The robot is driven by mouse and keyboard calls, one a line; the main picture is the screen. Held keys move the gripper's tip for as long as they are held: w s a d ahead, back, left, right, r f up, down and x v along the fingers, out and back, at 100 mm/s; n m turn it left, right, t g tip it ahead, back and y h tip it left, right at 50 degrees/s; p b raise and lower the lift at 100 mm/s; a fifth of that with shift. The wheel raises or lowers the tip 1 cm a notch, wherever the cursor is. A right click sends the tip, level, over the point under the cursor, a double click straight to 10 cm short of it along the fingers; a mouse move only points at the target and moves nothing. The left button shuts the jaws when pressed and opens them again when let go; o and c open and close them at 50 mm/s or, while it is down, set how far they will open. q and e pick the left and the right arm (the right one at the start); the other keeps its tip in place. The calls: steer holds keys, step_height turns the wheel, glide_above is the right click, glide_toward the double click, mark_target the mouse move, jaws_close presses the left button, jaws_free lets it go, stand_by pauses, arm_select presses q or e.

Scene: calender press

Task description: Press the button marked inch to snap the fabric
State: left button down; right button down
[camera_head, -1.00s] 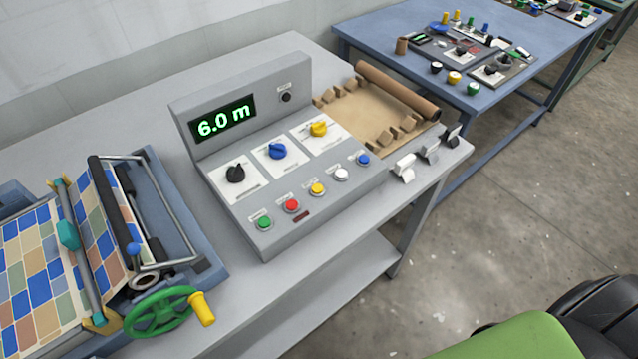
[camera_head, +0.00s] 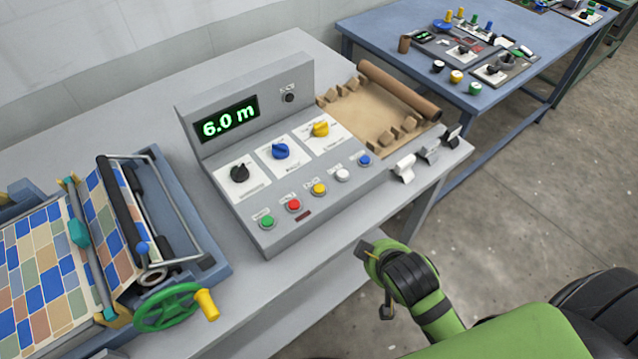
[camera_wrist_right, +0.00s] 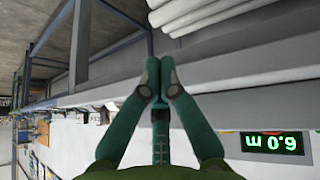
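The grey control box (camera_head: 330,215) stands on the table. Its front row has a green button (camera_head: 267,222), red button (camera_head: 294,205), yellow button (camera_head: 319,189), white button (camera_head: 342,174) and blue button (camera_head: 365,160). Their labels are too small to read, so I cannot tell which is marked inch. The display (camera_head: 231,119) reads 6.0 m. Patchwork fabric (camera_head: 40,255) lies over the roller frame at left. My right gripper (camera_wrist_right: 160,72) has its fingertips together with nothing visible between them. In the head view my right arm is beyond the table's front edge, apart from the buttons. My left gripper is out of view.
Black (camera_head: 239,173), blue (camera_head: 280,151) and yellow (camera_head: 320,129) knobs sit above the buttons. White and grey switches (camera_head: 404,168) stand right of the box. A green handwheel (camera_head: 168,306) is at lower left. A blue table (camera_head: 455,98) stands beyond.

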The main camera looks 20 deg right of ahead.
steer(key=w+r+n+t+h, duration=0.1)
steer(key=w+r+n+t, duration=0.2)
steer(key=w+r+t, duration=0.5)
steer(key=w+r+n+t, duration=0.2)
steer(key=w+r, duration=0.2)
steer(key=r, duration=0.9)
steer(key=w+a+r+n+t+y, duration=0.1)
steer(key=a+r+n+t+y, duration=0.35)
steer(key=r+n, duration=0.4)
steer(key=s+a+r+n+g+y, duration=0.35)
steer(key=a+n+y, duration=0.4)
steer(key=n, duration=0.35)
steer(key=s+a+r+n+g+y, duration=0.2)
steer(key=a+r+n+g+y, duration=0.3)
steer(key=n+y, duration=0.5)
steer(key=a+f+n+g+h, duration=0.4)
steer(key=f+n+g, duration=0.3)
steer(key=f+n, duration=0.3)
steer(key=w+d+f+n+t+h, duration=0.1)
steer(key=w+d+f+n+h, duration=0.1)
steer(key=d, duration=0.5)
steer(key=w+d+f+n+t+h, duration=0.1)
steer(key=w+d+f+h, duration=0.3)
steer(key=h, duration=0.5)
step_height(320, 180, down, 2)
steer(key=d, duration=0.2)
steer(key=shift+w+d+n, duration=0.25)
steer(key=shift+d+n, duration=0.1)
steer(key=shift+d, duration=0.05)
